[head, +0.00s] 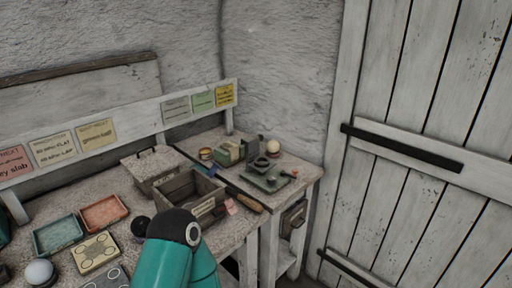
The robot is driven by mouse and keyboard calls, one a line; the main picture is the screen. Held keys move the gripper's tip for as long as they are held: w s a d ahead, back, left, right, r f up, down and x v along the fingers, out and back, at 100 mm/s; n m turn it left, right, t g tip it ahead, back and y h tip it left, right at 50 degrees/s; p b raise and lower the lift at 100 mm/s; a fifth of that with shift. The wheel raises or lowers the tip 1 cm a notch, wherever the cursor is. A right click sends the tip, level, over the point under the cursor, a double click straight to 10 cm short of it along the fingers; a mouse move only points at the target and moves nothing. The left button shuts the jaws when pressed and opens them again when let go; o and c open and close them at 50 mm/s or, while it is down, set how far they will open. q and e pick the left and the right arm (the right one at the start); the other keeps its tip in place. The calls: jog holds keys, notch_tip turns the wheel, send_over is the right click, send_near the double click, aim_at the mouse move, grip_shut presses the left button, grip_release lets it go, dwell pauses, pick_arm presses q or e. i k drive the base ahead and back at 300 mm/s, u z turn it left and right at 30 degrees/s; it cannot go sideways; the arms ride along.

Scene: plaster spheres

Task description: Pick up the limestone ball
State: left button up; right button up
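Several balls are in the head view, and I cannot tell for sure which is limestone. A cream ball (273,146) sits at the back right of the bench, behind a green metal device. A pale grey-white ball (40,271) sits at the lower left, near the picture's bottom edge. A dark ball (140,226) lies at the left of my teal arm, partly hidden by it. That arm rises from the bottom middle, with a black joint. Neither gripper shows.
The bench (305,170) holds a green tray (59,235), a reddish tray (104,213), an open wooden box (207,205), a lidded box (143,173) and the green device (262,181). A wooden-handled tool lies across it. A plank door (430,110) stands at the right.

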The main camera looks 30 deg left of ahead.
aim_at(273, 146)
jog(key=i, duration=0.9)
